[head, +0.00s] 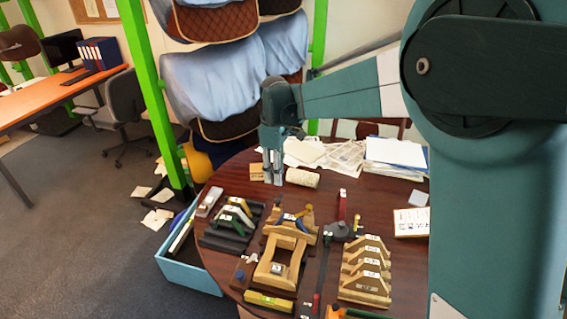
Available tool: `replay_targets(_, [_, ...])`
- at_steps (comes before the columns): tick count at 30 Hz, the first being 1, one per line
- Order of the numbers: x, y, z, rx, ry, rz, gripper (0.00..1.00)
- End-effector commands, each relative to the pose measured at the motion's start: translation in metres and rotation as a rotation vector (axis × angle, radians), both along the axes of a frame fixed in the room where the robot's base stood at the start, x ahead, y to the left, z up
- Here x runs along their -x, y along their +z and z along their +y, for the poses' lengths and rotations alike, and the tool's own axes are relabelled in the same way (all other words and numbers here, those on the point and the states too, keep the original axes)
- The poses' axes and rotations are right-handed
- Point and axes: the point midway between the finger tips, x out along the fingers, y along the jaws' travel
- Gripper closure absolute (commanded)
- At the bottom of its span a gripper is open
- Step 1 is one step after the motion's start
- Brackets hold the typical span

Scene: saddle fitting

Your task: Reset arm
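My gripper (272,168) hangs from my teal arm, its fingers pointing down over the back left part of the round dark wooden table (222,178). The fingertips are beside a pale cylindrical roll (302,178) and near a small tan block (256,171). The fingers look close together, but they are small, and whether they are open or shut is unclear. I see nothing held between them. Whether the fingertips touch the table or hang above it is also unclear.
A wooden saddle-shaped frame (280,262), wooden arched pieces (365,272) and dark arched pieces (232,222) crowd the table. Papers (345,155) lie at the back. Green rack posts (150,95) with saddles stand behind. A blue bin (188,268) sits on the floor at left.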

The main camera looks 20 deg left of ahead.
Motion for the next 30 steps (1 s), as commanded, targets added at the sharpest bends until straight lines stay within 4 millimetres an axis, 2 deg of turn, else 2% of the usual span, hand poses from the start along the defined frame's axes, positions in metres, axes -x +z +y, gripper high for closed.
replay_targets(8, [0.001,0.003,-0.005,-0.003,-0.012,-0.004,0.70])
replay_targets(14, [0.004,0.017,-0.027,-0.013,-0.063,-0.021,0.70])
replay_targets(30, [0.035,0.075,-0.135,-0.079,-0.330,-0.114,0.70])
